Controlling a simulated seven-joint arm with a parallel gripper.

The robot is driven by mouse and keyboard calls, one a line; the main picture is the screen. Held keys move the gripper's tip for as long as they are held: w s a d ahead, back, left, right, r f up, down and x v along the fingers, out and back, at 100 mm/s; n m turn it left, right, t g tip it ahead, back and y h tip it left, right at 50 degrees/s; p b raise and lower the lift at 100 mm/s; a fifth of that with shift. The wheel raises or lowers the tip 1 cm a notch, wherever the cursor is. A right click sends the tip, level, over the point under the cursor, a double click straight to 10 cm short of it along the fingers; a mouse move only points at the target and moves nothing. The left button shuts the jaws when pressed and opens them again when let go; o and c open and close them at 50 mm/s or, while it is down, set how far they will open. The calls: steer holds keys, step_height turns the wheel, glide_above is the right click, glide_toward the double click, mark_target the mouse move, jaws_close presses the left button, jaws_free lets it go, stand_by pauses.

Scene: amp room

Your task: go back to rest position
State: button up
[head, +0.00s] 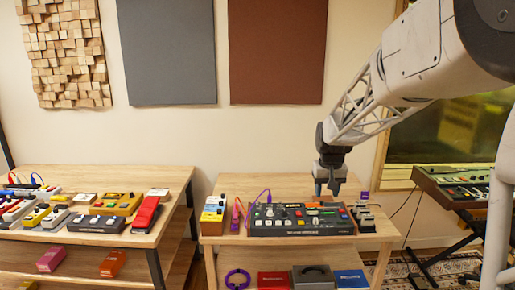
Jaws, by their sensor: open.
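My gripper (327,186) points down from my arm, which comes in from the upper right. It is over the rear right part of the wooden table (222,241), close to the right end of a dark multi-effects unit (300,220). The fingers look empty. How far they are above the unit or the tabletop is hard to tell from this one view.
A yellow pedal (212,215) and small pedals (372,218) flank the unit. A left table (170,214) holds several pedals, including a red one (146,213). A keyboard (458,187) stands at right. Free air lies above the tables, before the wall panels.

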steer(key=s+a+r, duration=0.1)
steer(key=s+r, duration=0.1)
steer(key=s, duration=0.9)
steer(key=s+a+r, duration=0.1)
steer(key=s+r, duration=0.2)
steer(key=s, duration=0.8)
steer(key=s+f, duration=0.2)
steer(key=s, duration=0.7)
steer(key=s+a+f+t, duration=0.1)
steer(key=s+f, duration=0.1)
steer(key=s, duration=0.8)
